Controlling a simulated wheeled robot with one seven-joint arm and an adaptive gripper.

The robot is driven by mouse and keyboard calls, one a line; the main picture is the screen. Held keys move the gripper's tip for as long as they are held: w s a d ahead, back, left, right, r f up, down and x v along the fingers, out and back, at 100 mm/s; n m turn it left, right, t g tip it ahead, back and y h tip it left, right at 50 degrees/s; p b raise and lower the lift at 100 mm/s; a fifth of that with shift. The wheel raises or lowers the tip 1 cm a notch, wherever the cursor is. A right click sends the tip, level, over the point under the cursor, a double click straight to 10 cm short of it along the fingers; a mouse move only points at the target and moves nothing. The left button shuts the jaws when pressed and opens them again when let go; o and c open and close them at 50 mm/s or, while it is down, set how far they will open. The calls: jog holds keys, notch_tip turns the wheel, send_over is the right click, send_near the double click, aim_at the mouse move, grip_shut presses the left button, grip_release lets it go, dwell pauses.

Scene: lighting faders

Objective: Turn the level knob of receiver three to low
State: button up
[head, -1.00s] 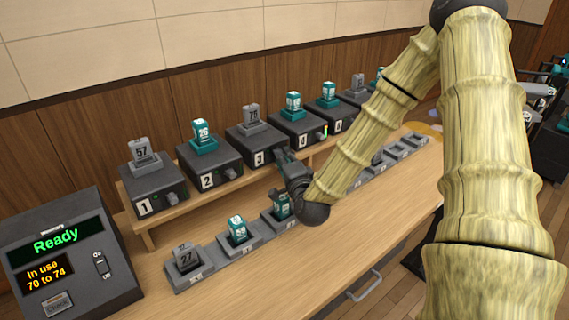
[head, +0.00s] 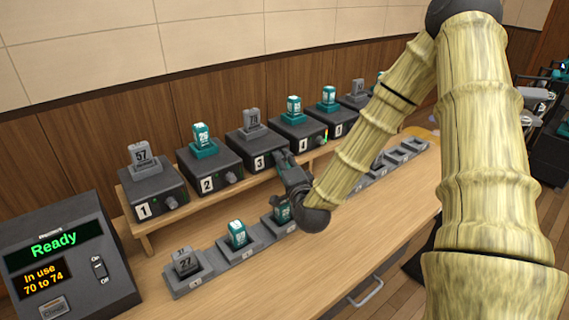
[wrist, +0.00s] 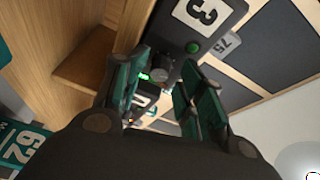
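Receiver three (head: 250,150) is a dark box with a white 3 label on the raised shelf, with a grey numbered pack standing on top. My gripper (head: 281,160) is at its front right side and hides the knob in the head view. In the wrist view, the 3 label (wrist: 203,12) and a green button or light show on the receiver's face. The fingers are apart, one on each side; contact with the knob cannot be told.
Receiver two (head: 210,168) stands left of receiver three and receiver four (head: 300,133) right of it, close by. Docks with packs (head: 238,238) line the table below the shelf. A control box (head: 65,255) reading "Ready" stands at the front left.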

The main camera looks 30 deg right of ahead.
jog(key=v, duration=0.8)
dwell(0.4)
jog(key=shift+f, duration=0.1)
